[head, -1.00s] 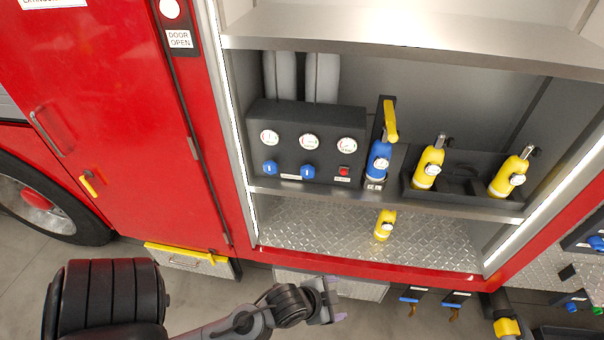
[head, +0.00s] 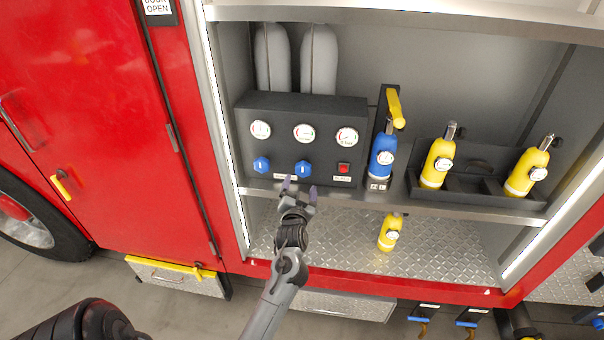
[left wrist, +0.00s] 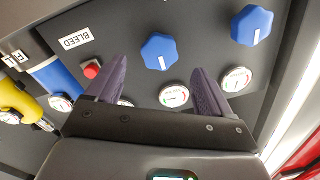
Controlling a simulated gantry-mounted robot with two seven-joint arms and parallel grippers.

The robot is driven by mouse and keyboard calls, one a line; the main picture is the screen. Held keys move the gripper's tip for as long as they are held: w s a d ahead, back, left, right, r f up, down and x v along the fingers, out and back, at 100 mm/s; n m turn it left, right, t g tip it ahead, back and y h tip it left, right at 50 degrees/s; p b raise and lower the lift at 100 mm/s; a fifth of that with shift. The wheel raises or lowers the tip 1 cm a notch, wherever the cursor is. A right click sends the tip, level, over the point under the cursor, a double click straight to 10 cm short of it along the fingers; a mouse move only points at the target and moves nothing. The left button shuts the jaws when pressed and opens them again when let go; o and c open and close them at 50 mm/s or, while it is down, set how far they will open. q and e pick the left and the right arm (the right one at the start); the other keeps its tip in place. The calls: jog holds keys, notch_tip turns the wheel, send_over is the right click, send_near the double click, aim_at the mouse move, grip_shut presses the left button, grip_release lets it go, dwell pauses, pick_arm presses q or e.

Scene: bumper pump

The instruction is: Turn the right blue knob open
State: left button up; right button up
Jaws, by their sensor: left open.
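The right blue knob (head: 303,167) is on the dark gauge panel (head: 250,115), between the left blue knob (head: 261,165) and a red button (head: 344,168). It also shows in the left wrist view (left wrist: 159,51), with its white mark roughly upright. My left gripper (head: 299,188) is open and empty just below the right knob in the head view. In the left wrist view its purple fingers (left wrist: 158,70) are spread on either side of that knob's line. Whether they touch it, I cannot tell. My right gripper is not in view.
A blue cylinder (head: 383,155) with a yellow lever stands right of the panel. Yellow cylinders (head: 437,165) stand in a dark tray farther right. A shelf edge (head: 420,207) runs under the panel. A small yellow cylinder (head: 390,232) is on the tread plate below.

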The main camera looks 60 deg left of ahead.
aim_at(302, 173)
pick_arm(q)
jog(key=x, duration=0.8)
jog(key=shift+w+a+b, duration=0.1)
jog(key=shift+a+b, duration=0.05)
jog(key=shift+b, duration=0.15)
jog(key=shift+c, duration=0.5)
jog(key=c, duration=0.9)
